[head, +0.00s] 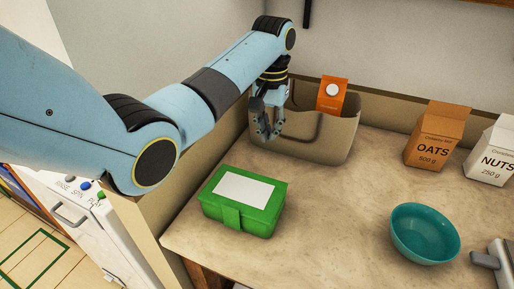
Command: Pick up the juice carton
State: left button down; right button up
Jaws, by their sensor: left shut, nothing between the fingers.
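The juice carton (332,94) looks to be the orange one with a round white mark. It stands upright in a beige bin (330,138) at the back left of the surface, and the bin's wall hides its lower part. My left gripper (268,135) points down over the left part of the bin, to the left of the carton and apart from it in the picture. Its fingers are shut with nothing between them. Whether the fingertips are inside the bin or in front of it is hard to tell. My right gripper is not in view.
A green box (222,211) with a white label sits in front of the bin. A teal bowl (425,232), an oats box (435,138) and a nuts box (494,152) stand to the right. A metal object (494,260) is at the right edge. The surface's middle is clear.

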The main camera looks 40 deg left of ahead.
pick_arm(q)
notch_tip(320, 180, down, 10)
jog(key=shift+s+d+r, duration=0.1)
jog(key=shift+d+r, duration=0.05)
jog(key=shift+r, duration=0.05)
jog(key=s+p, duration=0.2)
jog(key=s, duration=0.1)
jog(key=shift+s+d+r, duration=0.15)
jog(key=shift+d+r, duration=0.05)
jog(key=shift+d, duration=0.2)
jog(key=shift+s+f, duration=0.1)
jog(key=shift+s, duration=0.25)
jog(key=shift+d, duration=0.1)
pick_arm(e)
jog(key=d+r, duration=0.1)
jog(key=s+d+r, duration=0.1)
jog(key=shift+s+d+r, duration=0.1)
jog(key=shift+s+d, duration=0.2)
